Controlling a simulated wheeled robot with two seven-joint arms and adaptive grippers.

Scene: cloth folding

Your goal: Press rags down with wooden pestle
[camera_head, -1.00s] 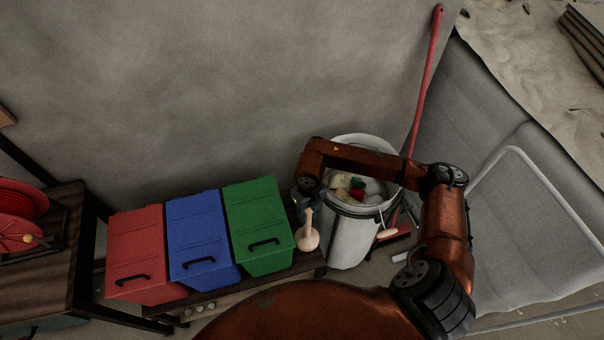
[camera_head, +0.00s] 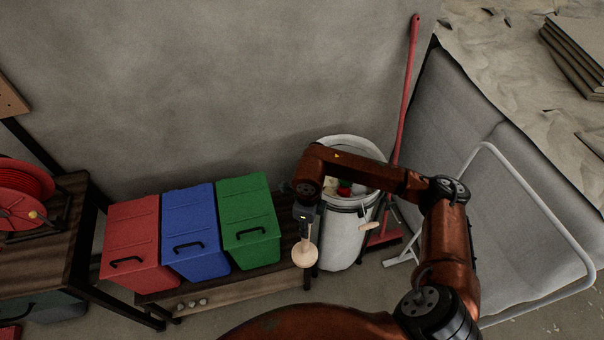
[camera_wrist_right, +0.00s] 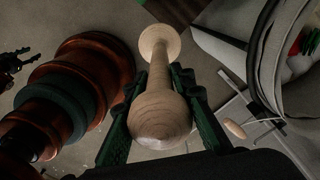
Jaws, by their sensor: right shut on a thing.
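The wooden pestle hangs from my right gripper (camera_head: 305,222), with its pale round end (camera_head: 305,256) down, in front of the white bucket (camera_head: 340,240). In the right wrist view the green fingers of my right gripper (camera_wrist_right: 165,105) are shut on the pestle (camera_wrist_right: 158,90). The rags (camera_head: 345,187), white, red and green, lie inside the bucket, partly hidden by my right arm. They also show at the upper right of the right wrist view (camera_wrist_right: 300,62). A dark shape like my left gripper (camera_wrist_right: 17,65) is at the left edge of that view; its fingers are unclear.
Red (camera_head: 138,245), blue (camera_head: 195,232) and green (camera_head: 248,220) bins stand on a low bench (camera_head: 225,291) left of the bucket. A red broom (camera_head: 404,100) leans on the wall behind it. A white tube frame (camera_head: 545,205) stands on the right.

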